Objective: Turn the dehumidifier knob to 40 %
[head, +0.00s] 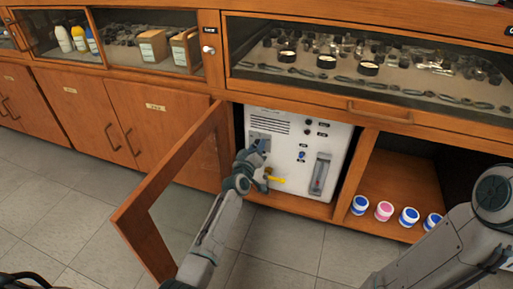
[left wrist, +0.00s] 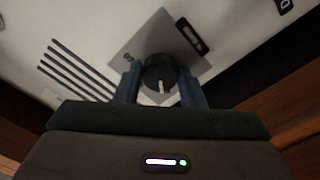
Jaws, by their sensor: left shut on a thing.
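The dehumidifier (head: 285,124) is a white panel unit inside the open cabinet bay. Its round dark knob (left wrist: 160,75) with a white pointer line sits on a grey plate (left wrist: 137,47) in the left wrist view. My left gripper (head: 259,148) reaches the unit's upper left. In the left wrist view its two blue fingers (left wrist: 160,86) are closed on both sides of the knob. The pointer shows toward the gripper body. A small dark display lies beside the knob on the plate; I cannot read its value. The knob is hidden behind the gripper in the head view.
An open glass-framed door (head: 170,190) stands left of my left arm. A yellow lever (head: 276,180) sits low on the unit, close to the gripper. Several small jars (head: 384,210) stand in the open bay at right. My right arm is at the lower right.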

